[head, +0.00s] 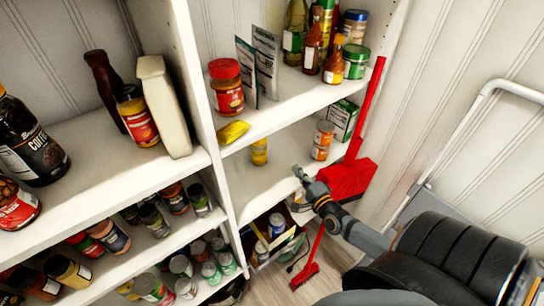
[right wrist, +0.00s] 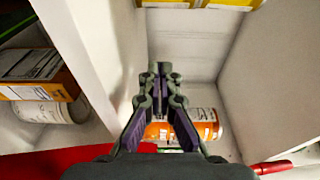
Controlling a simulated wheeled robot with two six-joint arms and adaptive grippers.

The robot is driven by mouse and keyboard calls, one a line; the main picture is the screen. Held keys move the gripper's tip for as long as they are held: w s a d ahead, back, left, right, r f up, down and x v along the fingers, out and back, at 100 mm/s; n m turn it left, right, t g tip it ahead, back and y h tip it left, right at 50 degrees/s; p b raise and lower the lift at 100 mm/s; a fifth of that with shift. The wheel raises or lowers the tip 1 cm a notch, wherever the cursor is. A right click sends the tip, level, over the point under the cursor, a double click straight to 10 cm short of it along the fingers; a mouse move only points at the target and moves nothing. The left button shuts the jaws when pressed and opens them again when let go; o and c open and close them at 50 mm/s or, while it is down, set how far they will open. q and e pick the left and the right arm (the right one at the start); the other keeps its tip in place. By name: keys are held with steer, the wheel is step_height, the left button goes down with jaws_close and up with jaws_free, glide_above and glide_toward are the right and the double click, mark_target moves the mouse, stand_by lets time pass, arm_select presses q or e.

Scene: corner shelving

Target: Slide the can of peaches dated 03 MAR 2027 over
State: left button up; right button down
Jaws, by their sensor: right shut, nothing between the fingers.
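On the middle shelf in the head view, two orange-labelled cans (head: 322,140) appear stacked at the right, and a yellow can (head: 259,152) stands at the left. I cannot read a date on any of them. My right gripper (head: 299,171) is shut and empty at the shelf's front, between these cans and nearer to me. In the right wrist view the shut fingers (right wrist: 160,70) point inward, and an orange-labelled can (right wrist: 207,131) shows partly behind them. I cannot tell which head-view can it is. My left gripper is not in view.
A red broom (head: 361,130) with a red dustpan (head: 347,180) stands right beside the shelf end. A green-and-white box (head: 342,119) is behind the orange cans. A yellow packet (head: 233,131) lies at the shelf's left. The shelf board (head: 262,187) is bare at its front left.

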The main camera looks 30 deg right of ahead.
mark_target(259, 158)
steer(key=w+b, duration=0.1)
steer(key=w, duration=0.5)
steer(key=w+d+b, duration=0.1)
steer(key=w, duration=0.2)
steer(key=shift+w+f+b, duration=0.15)
steer(key=shift+w+b, duration=0.2)
steer(key=a, duration=0.1)
steer(key=w+a+p, duration=0.1)
steer(key=a, duration=0.1)
steer(key=shift+w+r, duration=0.15)
steer(key=shift+r, duration=0.05)
steer(key=shift+w+a, duration=0.1)
steer(key=shift+a, duration=0.25)
steer(key=shift+w+a+f, duration=0.1)
steer(key=shift+w+a, duration=0.1)
steer(key=shift+a, duration=0.35)
steer(key=shift+w+a, duration=0.2)
steer(key=shift+a, duration=0.3)
steer(key=shift+d, duration=0.15)
